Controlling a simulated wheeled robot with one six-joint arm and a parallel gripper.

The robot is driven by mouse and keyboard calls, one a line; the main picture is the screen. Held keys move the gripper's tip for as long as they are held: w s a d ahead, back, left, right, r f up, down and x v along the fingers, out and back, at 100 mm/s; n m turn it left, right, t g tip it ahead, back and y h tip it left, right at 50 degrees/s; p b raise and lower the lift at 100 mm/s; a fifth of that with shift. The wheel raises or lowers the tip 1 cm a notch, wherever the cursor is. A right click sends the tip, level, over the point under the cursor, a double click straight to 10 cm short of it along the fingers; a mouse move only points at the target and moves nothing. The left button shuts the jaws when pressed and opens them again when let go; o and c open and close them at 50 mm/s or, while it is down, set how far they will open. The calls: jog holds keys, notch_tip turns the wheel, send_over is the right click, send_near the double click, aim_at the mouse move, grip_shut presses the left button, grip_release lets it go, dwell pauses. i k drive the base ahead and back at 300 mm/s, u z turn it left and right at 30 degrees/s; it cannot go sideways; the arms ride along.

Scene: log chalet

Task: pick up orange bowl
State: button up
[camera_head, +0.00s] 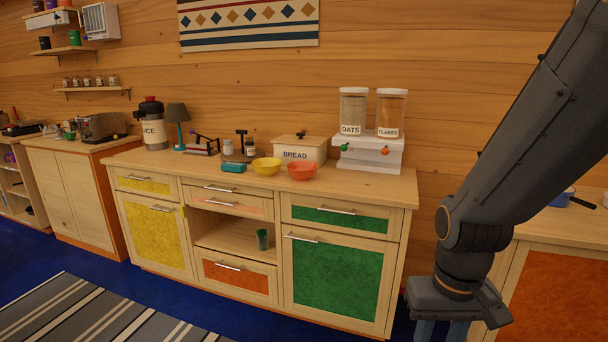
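An orange bowl (302,171) sits upright on the wooden counter (352,184), in front of the white bread box. A yellow bowl (266,166) stands just to its left. My gripper (446,331) is at the lower right, in front of and to the right of the counter, well apart from the bowl. It points down and its fingertips are cut off by the bottom edge, so its opening does not show.
The bread box (299,149) and the cereal dispenser (368,150) stand behind and right of the bowls. A green cup (262,239) stands in the open shelf below. The counter's right front is clear.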

aim_at(302, 172)
jog(key=u, duration=0.2)
jog(key=i, duration=0.75)
jog(key=u, duration=0.75)
jog(key=i, duration=1.7)
jog(key=u, duration=0.2)
